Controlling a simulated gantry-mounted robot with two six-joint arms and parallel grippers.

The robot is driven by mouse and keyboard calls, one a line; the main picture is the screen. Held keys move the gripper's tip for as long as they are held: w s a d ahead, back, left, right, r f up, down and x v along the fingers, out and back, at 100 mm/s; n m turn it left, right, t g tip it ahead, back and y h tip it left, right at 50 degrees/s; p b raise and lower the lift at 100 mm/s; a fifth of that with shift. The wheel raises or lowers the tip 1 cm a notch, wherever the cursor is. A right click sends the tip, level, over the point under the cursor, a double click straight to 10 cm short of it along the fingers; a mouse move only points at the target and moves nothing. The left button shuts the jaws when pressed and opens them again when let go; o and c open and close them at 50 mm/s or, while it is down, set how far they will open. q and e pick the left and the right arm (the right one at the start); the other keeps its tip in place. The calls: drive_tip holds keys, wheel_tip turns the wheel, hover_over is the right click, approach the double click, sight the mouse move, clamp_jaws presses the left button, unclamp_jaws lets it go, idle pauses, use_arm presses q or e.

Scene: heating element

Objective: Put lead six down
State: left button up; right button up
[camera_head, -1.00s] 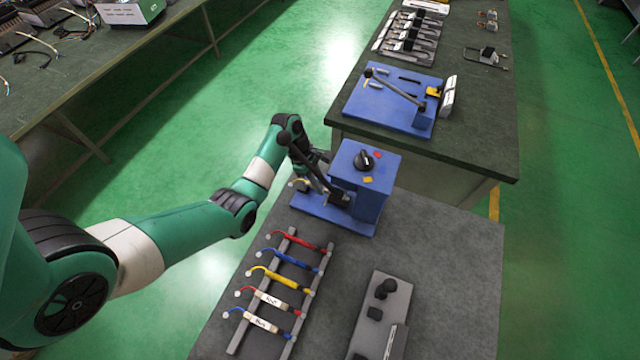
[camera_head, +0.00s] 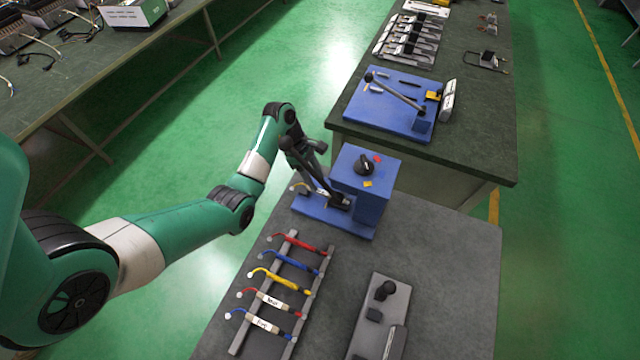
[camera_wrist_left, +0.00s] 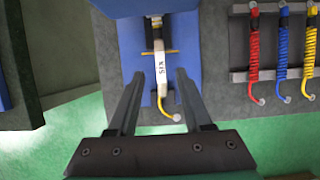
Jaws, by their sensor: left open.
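Lead six, with a white label and a yellow wire end, lies on the blue base of the blue press-like device (camera_head: 362,198); its yellow end (camera_head: 299,187) sticks out at the left. In the left wrist view the lead (camera_wrist_left: 162,70) points towards me, its far end running under the device's upper part. My left gripper (camera_head: 318,166) is open just above the lead. In the left wrist view its fingers (camera_wrist_left: 158,76) stand apart on either side of the lead, apparently not touching it. My right gripper is not in view.
A rack (camera_head: 234,339) with several coloured leads lies on the grey table at the front. A grey fixture (camera_head: 368,338) stands right of it. The device's black lever (camera_head: 296,160) rises close beside my gripper. A blue lever tool (camera_head: 372,114) stands on the table behind.

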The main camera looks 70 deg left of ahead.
use_arm(q)
drive_tip(key=p+v, duration=0.3)
drive_tip(key=v, duration=0.4)
drive_tip(key=shift+r, duration=0.2)
